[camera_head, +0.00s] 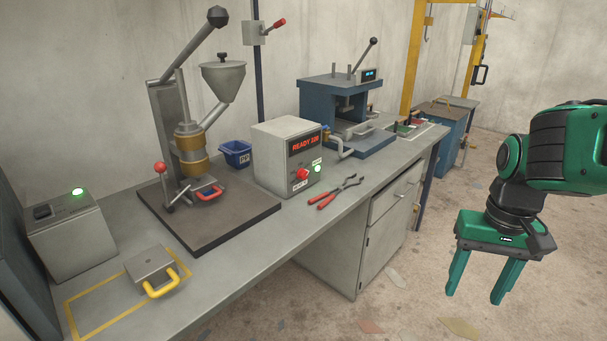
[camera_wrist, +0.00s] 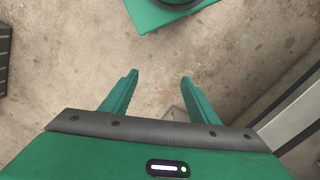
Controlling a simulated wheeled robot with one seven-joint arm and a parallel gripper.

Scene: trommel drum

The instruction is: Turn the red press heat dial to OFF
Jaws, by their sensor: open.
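The red dial (camera_head: 302,174) is on the front of a light grey control box (camera_head: 272,150) on the workbench. The box's red display (camera_head: 304,142) reads "READY 230", and a green lamp (camera_head: 317,168) glows beside the dial. Small labels sit around the dial, but I cannot read its setting. My gripper (camera_head: 476,297) is open and empty, pointing down over the floor, well to the right of the dial and clear of the bench. In the wrist view my gripper's fingers (camera_wrist: 158,80) are apart with only floor between them; the dial is not in that view.
Red-handled pliers (camera_head: 338,192) lie on the bench in front of the box. A lever press with a hopper (camera_head: 222,76) stands left, and a blue press (camera_head: 345,105) stands behind. A cabinet (camera_head: 385,225) is under the bench. Floor between bench and gripper is mostly clear, with scattered flakes.

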